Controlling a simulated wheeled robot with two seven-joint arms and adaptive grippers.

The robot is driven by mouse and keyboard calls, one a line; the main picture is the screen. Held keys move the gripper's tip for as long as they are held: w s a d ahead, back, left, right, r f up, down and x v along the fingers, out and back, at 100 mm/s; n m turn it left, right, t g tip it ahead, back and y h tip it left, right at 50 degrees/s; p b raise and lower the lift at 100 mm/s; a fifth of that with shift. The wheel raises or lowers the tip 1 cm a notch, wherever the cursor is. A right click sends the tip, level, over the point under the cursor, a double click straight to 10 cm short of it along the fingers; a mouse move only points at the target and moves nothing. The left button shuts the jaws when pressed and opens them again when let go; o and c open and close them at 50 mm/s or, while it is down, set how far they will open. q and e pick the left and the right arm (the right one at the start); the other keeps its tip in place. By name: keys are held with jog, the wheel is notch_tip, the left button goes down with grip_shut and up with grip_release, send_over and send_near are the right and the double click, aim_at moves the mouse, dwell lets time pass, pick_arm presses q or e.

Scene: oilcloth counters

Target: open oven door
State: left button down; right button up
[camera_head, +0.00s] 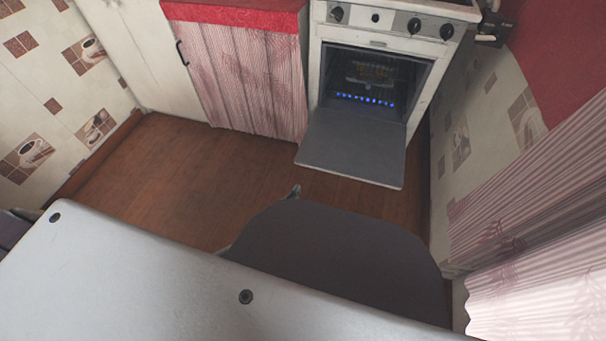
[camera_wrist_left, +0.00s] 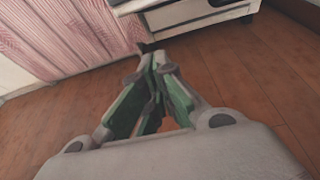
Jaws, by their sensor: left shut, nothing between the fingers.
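The white oven (camera_head: 420,75) stands at the far wall. Its grey door (camera_head: 352,146) is folded down and forward, so the cavity (camera_head: 372,80) lies open, with a rack and a row of blue lights inside. My left gripper (camera_head: 295,191) shows only as a small tip in the head view, in front of the door's near edge and apart from it. In the left wrist view, the left gripper (camera_wrist_left: 158,57) is shut and empty over the floor. The white lower front of the oven (camera_wrist_left: 190,14) is beyond it. My right gripper is not in view.
A pink striped curtain (camera_head: 250,80) hangs under a red counter (camera_head: 235,14) left of the oven. The papered wall (camera_head: 465,130) and another pink curtain (camera_head: 540,190) stand close on the right. Brown floor (camera_head: 180,170) is clear on the left.

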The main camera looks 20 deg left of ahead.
pick_arm(q)
jog(key=shift+w, duration=0.1)
jog(key=shift+b+x, duration=2.5)
jog(key=shift+x, duration=2.45)
notch_tip(320, 180, up, 4)
jog(key=shift+p, duration=0.8)
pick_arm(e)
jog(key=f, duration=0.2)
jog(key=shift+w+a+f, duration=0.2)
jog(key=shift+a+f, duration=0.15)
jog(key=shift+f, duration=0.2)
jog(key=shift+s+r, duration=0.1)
